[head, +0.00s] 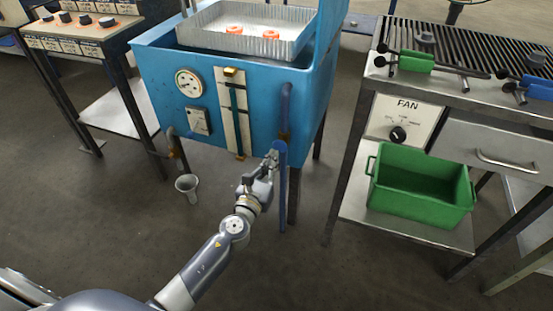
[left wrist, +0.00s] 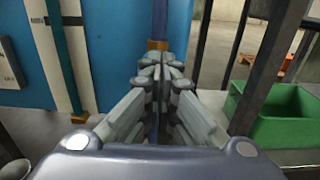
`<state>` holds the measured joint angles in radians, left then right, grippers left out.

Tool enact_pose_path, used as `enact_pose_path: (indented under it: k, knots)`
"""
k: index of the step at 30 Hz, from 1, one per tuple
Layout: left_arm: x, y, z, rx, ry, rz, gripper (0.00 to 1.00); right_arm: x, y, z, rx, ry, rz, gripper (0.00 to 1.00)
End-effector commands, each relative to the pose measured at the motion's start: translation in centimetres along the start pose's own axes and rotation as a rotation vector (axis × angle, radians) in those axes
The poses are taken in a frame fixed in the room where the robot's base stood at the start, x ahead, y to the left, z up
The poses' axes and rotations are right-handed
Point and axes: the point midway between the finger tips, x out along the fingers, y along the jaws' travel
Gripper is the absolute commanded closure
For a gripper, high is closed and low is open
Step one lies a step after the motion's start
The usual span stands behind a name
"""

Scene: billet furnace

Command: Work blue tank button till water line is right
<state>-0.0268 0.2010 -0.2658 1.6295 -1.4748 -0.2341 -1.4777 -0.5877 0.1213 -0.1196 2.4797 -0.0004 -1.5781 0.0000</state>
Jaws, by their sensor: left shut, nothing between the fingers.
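The blue tank (head: 262,110) stands on dark legs in the head view. Its front carries a round gauge (head: 189,83), a small switch plate (head: 198,120) and a vertical sight glass (head: 238,110) on a pale plate with a yellow marker (head: 231,71). I cannot make out a water line or tell which part is the button. My left gripper (head: 272,160) is shut and empty, at the lower right of the tank front beside the blue vertical pipe (head: 283,185). In the left wrist view the shut fingers (left wrist: 160,68) point toward the pipe and hide part of it. My right gripper is not in view.
A metal tray (head: 250,30) with orange pieces sits on the tank. A funnel (head: 188,187) is below left. At right, a steel bench holds a fan knob (head: 398,134), tongs (head: 415,60) and a green bin (head: 420,190) on its shelf. A control desk (head: 80,28) stands left.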

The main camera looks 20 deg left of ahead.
Motion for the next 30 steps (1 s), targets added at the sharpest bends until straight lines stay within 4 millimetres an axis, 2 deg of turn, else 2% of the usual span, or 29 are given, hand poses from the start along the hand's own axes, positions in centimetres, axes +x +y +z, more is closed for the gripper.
enact_pose_path:
  k: [11, 15, 21, 30]
  knots:
    - [-5.8, 0.0, -0.2, 0.0, 0.003, 0.0, 1.0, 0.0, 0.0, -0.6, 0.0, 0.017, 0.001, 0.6]
    - [-7.5, 0.0, -0.2, 0.002, 0.003, 0.0, 1.0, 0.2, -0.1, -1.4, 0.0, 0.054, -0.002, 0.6]
    - [-8.7, 0.0, -0.1, -0.001, 0.001, 0.0, 1.0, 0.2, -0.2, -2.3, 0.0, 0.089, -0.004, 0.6]
    - [-8.8, 0.0, 0.0, 0.0, 0.001, 0.0, 1.0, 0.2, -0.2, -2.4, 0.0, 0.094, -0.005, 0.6]
